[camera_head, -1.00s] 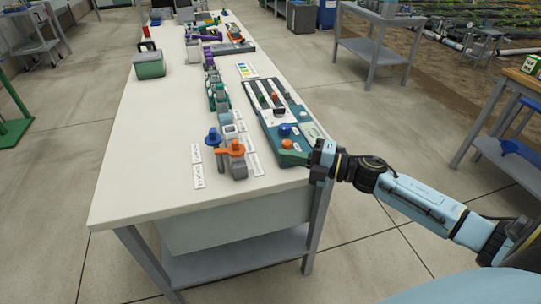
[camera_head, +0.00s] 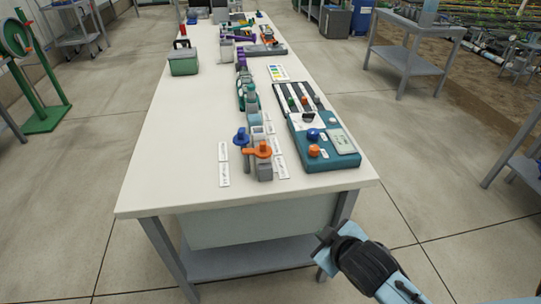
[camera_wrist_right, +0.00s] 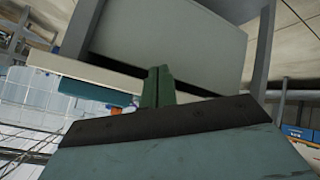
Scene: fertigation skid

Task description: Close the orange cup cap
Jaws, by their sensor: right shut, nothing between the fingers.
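The orange cap (camera_head: 258,150) is at the near end of the row of fittings on the white table. It sits at the top of a grey body (camera_head: 265,172) and reaches left from it; whether it is fully seated is too small to tell. A blue cap (camera_head: 241,137) stands just behind and left of it. My right gripper (camera_head: 324,248) is below and in front of the table's near right corner, well away from the cap. Its green fingers (camera_wrist_right: 157,88) are together and empty in the right wrist view. My left gripper is not in view.
A teal control panel (camera_head: 332,163) with blue and orange knobs lies right of the fittings. White label strips (camera_head: 223,170) lie on the tabletop (camera_head: 180,150), which is clear on the left. A green box (camera_head: 183,65) stands farther back. The table's front edge and legs are close to my right arm.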

